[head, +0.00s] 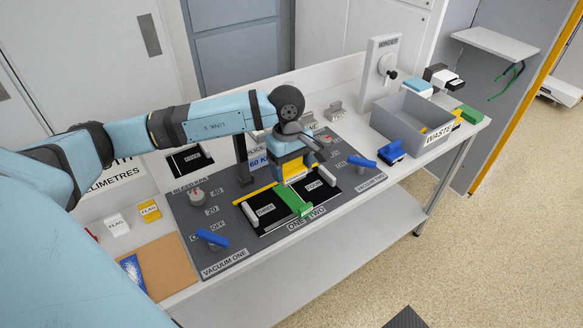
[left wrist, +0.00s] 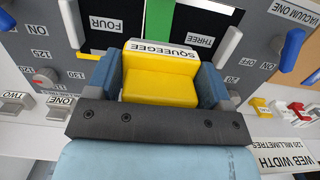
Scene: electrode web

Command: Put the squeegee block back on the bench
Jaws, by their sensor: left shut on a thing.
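The squeegee block (head: 293,170) is yellow. In the left wrist view the block (left wrist: 160,90) has a white label reading SQUEEGEE. My left gripper (head: 290,160) is shut on it, with a blue finger on either side. It holds the block over the dark web panel, at the far end of the green strip (head: 292,203) between the THREE and FOUR labels. I cannot tell whether the block touches the surface below. The white bench (head: 407,171) extends around the panel. My right gripper is not in view.
A grey waste bin (head: 404,128) stands at the right, with a blue block (head: 391,150) in front. Blue levers (head: 212,238) lie on the panel near its front corners. A brown board (head: 162,263) and flag blocks (head: 150,211) are at the left. A winder (head: 383,70) stands behind.

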